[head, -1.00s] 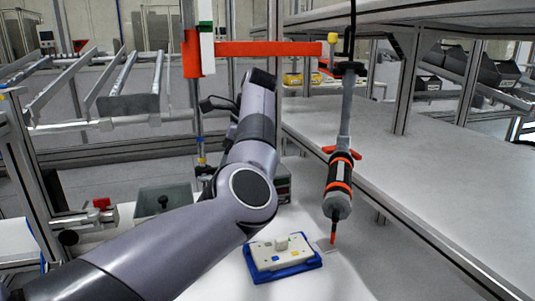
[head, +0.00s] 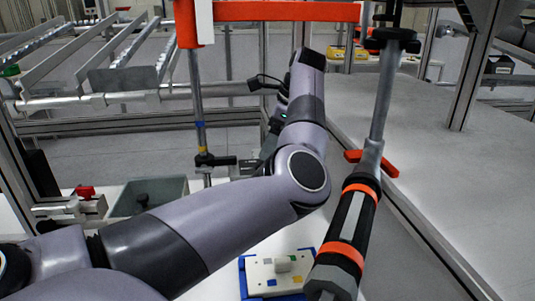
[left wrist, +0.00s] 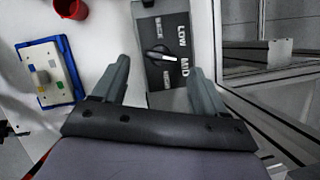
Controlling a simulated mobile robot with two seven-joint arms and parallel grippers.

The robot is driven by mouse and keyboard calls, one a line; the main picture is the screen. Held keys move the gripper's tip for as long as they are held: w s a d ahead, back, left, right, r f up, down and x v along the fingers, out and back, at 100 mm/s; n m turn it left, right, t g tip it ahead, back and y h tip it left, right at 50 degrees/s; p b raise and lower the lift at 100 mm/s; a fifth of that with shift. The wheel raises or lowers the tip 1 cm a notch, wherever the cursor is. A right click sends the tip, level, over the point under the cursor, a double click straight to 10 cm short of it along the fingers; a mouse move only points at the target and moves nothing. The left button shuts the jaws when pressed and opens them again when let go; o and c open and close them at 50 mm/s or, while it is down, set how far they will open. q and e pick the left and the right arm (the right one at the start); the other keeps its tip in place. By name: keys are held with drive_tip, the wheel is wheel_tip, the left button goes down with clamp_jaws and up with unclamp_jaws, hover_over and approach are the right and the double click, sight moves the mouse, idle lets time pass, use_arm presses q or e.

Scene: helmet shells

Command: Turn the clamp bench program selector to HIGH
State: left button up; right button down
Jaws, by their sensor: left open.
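The clamp bench program selector (left wrist: 158,55) is a dark knob with a light pointer on a dark panel (left wrist: 172,22) in the left wrist view. My left gripper (left wrist: 159,66) is open and empty, with one finger on each side of the panel and the knob between and slightly beyond the fingertips. In the head view, my left arm hides most of this area. My right gripper is not in view.
A white plate with coloured patches (head: 275,272) sits in a blue tray (head: 243,281). A hanging black and orange tool (head: 352,222) is close right of my arm. A grey bin (head: 170,190) stands left. A red cup (left wrist: 70,8) is near the panel.

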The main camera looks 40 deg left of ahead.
use_arm(q)
drive_tip(key=shift+x, duration=1.85)
drive_tip(key=c, duration=1.1)
drive_tip(key=shift+o, duration=0.2)
